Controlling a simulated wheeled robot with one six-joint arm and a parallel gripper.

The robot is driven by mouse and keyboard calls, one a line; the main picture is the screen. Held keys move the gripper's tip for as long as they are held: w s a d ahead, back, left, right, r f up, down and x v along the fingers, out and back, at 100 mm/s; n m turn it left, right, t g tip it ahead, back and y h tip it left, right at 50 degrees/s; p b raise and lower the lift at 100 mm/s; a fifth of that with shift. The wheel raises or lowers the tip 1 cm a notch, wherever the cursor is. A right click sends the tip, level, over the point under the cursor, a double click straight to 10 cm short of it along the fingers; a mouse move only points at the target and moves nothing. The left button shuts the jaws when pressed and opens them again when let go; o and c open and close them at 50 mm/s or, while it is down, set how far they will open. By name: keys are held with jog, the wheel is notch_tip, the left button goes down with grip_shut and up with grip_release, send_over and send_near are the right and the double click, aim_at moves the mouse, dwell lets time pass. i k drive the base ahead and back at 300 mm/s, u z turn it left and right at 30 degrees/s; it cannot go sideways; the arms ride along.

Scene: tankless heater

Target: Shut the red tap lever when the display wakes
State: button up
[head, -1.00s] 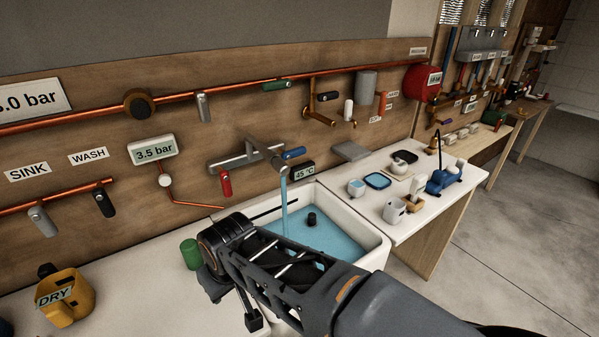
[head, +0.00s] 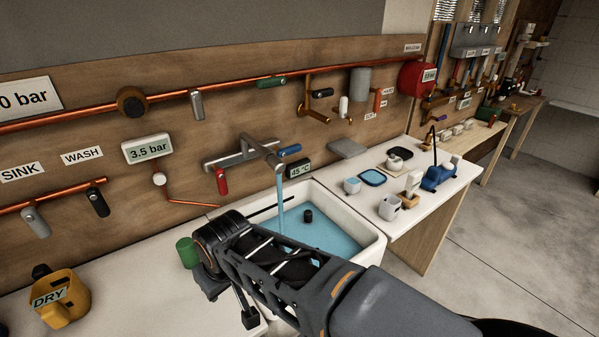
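The red tap lever (head: 221,182) hangs down from the left end of the grey mixer tap (head: 240,155) on the wooden wall. A blue lever (head: 290,150) points out at the tap's right. Water runs from the spout into the white sink (head: 372,246), which holds blue water. A small dark-framed display (head: 298,169) on the wall right of the spout reads 45 °C. My gripper (head: 232,305) is low in front of the sink's left side, below and apart from the red lever. My arm partly hides it, and its finger opening is unclear.
A pressure gauge (head: 147,149) reads 3.5 bar. A green cup (head: 187,252) stands left of my arm, and a yellow jug (head: 66,300) marked DRY at lower left. Several cups and a blue device (head: 440,177) stand on the right counter. The counter between jug and green cup is clear.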

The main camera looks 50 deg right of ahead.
aim_at(220, 174)
jog(key=k, duration=1)
jog(key=u, duration=1.1)
jog(key=i, duration=1.05)
jog(key=z, duration=1.25)
